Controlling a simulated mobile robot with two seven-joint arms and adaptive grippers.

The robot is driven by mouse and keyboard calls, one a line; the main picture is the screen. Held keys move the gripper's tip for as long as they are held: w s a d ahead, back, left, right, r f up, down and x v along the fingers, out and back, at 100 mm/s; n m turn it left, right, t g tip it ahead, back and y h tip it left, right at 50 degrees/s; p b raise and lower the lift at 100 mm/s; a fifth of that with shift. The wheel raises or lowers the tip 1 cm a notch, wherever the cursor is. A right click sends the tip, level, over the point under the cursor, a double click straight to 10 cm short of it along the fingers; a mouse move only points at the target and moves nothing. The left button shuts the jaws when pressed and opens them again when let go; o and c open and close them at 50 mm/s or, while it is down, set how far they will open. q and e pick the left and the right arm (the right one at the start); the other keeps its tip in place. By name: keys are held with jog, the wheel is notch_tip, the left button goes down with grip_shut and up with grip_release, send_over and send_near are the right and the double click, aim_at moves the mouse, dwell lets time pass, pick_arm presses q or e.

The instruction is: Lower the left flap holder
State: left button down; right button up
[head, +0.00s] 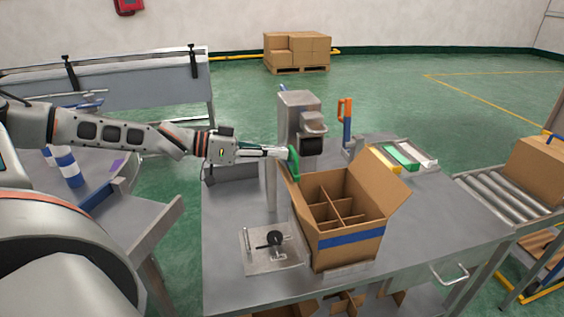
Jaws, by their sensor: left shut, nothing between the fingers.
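An open cardboard box (346,254) with crossed dividers and a blue band stands on the grey worktable (225,275). Its right flap is spread outward. A green upright piece (294,164), seemingly the left flap holder, stands at the box's back left corner. My left gripper (284,152) reaches in from the left, shut and empty, with its fingertips at the green piece. I cannot tell whether they touch. A light upright post (271,186) stands below the gripper. My right gripper is out of view.
A grey crimping machine (298,108) and an orange-and-blue handle (346,118) stand behind the box. A metal plate with a black knob (275,239) lies front left. Coloured trays (400,156) lie back right. A roller conveyor (505,187) carries another box (540,168) at right.

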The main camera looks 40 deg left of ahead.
pick_arm(q)
jog(key=shift+w+d+f, duration=0.2)
jog(key=shift+d, duration=0.05)
jog(key=shift+r, duration=0.1)
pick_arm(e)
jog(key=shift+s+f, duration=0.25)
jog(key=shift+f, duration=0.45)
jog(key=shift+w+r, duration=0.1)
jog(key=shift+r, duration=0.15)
